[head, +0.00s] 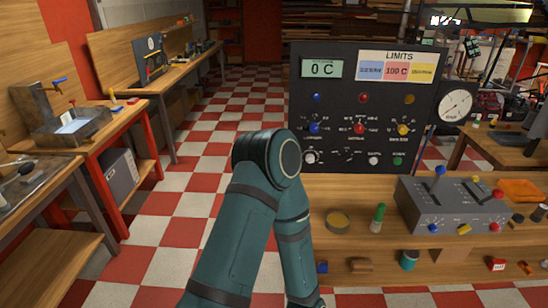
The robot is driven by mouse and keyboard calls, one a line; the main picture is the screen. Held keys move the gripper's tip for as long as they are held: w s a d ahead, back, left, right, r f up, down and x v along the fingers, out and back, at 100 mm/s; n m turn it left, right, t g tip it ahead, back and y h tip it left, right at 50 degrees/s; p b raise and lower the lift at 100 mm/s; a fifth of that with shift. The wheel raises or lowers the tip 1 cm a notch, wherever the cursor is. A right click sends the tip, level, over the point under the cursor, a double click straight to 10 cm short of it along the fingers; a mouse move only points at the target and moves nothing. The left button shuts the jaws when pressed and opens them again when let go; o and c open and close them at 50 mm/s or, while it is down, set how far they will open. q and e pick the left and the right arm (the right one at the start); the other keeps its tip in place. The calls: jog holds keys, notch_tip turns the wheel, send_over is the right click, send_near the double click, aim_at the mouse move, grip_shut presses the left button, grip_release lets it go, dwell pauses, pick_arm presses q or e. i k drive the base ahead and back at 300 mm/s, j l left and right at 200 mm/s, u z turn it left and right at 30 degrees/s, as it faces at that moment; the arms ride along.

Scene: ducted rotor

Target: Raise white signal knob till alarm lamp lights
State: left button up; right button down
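A black panel (335,78) stands upright on the wooden bench, right of centre. A white knob (310,157) sits at its lower left, and a smaller white round part (373,160) is further right in the same row. The display (322,68) reads 0 C. The limits card (397,69) has a blue, a pink and a yellow field; the pink one reads 100 C. Three lamps, blue (317,97), red (364,98) and orange (410,98), look unlit. Which one is the alarm lamp I cannot tell. Neither gripper is in view.
My teal arm rises in front of the bench, its bend close to the panel's lower left. Blue (315,128), red (359,128) and yellow (403,129) knobs sit above the white one. A grey lever box (450,212) and green-topped cylinder (377,218) stand on the bench.

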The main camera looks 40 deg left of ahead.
aim_at(310, 159)
jog(key=u, duration=0.9)
jog(key=i+j, duration=0.05)
